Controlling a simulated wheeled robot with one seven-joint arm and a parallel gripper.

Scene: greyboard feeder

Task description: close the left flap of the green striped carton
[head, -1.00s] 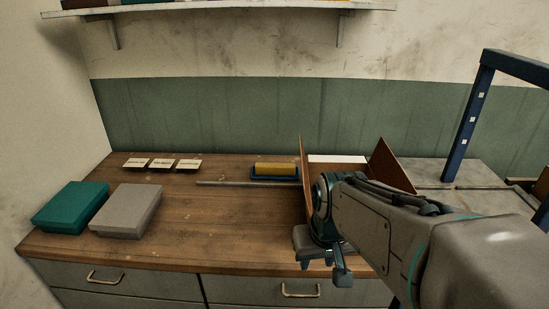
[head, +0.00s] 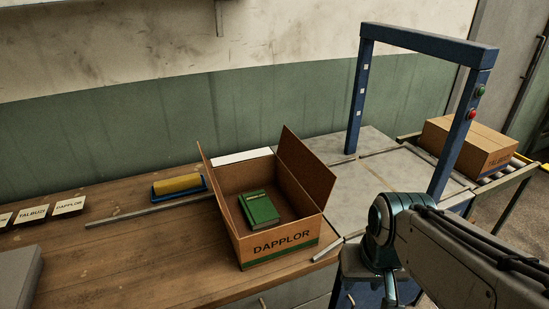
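The carton (head: 233,239) stands open on the wooden bench, with a green stripe low on its front and the word DAPPLOR above it. Its left flap (head: 205,167) stands up, nearly edge-on to the view. Its right flap (head: 305,168) stands up and leans outward to the right. A green book-like item (head: 261,208) lies inside. My gripper (head: 391,296) hangs at the bottom edge of the head view, right of the carton and apart from it. It is partly cut off, and its fingers cannot be made out.
A blue gate frame (head: 428,38) spans the grey surface right of the carton. A closed carton (head: 468,145) sits on a roller conveyor beyond. A yellow roller in a blue tray (head: 180,187), a metal bar (head: 150,212) and cards (head: 69,206) lie left. A white piece (head: 242,156) shows behind the carton.

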